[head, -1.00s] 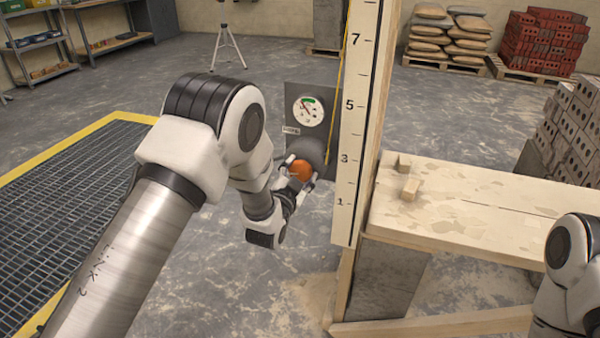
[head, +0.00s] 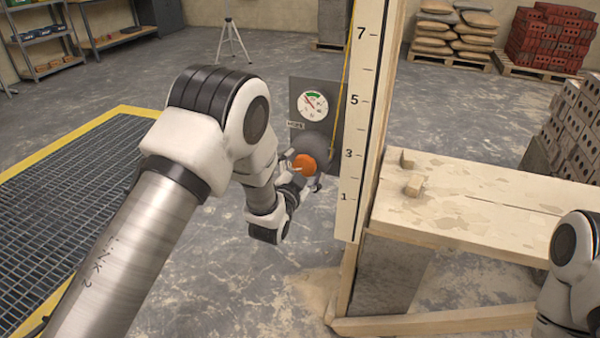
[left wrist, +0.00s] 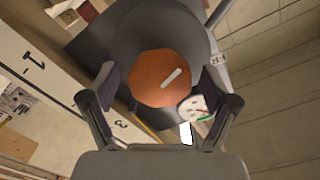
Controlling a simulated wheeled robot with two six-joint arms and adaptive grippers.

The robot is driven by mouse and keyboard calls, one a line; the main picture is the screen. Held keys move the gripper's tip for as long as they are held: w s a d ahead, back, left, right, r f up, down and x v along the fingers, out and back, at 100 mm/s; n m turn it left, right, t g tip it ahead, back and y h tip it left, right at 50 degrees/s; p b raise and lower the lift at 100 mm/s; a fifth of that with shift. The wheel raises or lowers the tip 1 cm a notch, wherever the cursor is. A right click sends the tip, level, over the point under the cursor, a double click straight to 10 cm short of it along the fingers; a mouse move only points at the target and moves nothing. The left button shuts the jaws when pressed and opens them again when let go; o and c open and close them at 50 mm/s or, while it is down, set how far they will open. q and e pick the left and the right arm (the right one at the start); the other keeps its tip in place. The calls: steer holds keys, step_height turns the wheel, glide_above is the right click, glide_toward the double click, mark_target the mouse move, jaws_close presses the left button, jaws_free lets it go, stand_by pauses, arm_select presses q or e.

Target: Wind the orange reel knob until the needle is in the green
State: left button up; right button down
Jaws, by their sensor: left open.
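The orange reel knob (head: 305,165) sits on the front of a dark grey round reel (head: 322,148). It also shows in the left wrist view (left wrist: 158,80), with a pale line on its face. The gauge (head: 313,105) is on a grey panel above the reel. Its needle points up and left, and looks to be left of the green band at the top of the dial. My left gripper (head: 304,170) is open, with its fingers on either side of the knob. In the left wrist view, gaps show between the fingers and the knob. My right gripper is out of view.
A tall white scale board (head: 358,120) on a wooden post stands just right of the reel, with a yellow line (head: 343,80) in front. A wooden bench (head: 460,200) with small wood blocks is further right. A floor grating (head: 70,220) lies left.

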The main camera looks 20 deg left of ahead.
arm_select(q)
steer(key=s, duration=1.1)
steer(key=shift+s+a, duration=0.2)
steer(key=shift+s, duration=0.1)
stand_by(0.4)
steer(key=w+n+p, duration=0.1)
steer(key=w+n, duration=0.3)
steer(key=w, duration=0.2)
steer(key=w+n, duration=0.5)
steer(key=w, duration=0.1)
steer(key=shift+w+d+p, duration=0.1)
steer(key=shift+d+p, duration=0.05)
steer(key=shift+p, duration=0.25)
steer(key=shift+c, duration=0.4)
steer(key=c, duration=1.1)
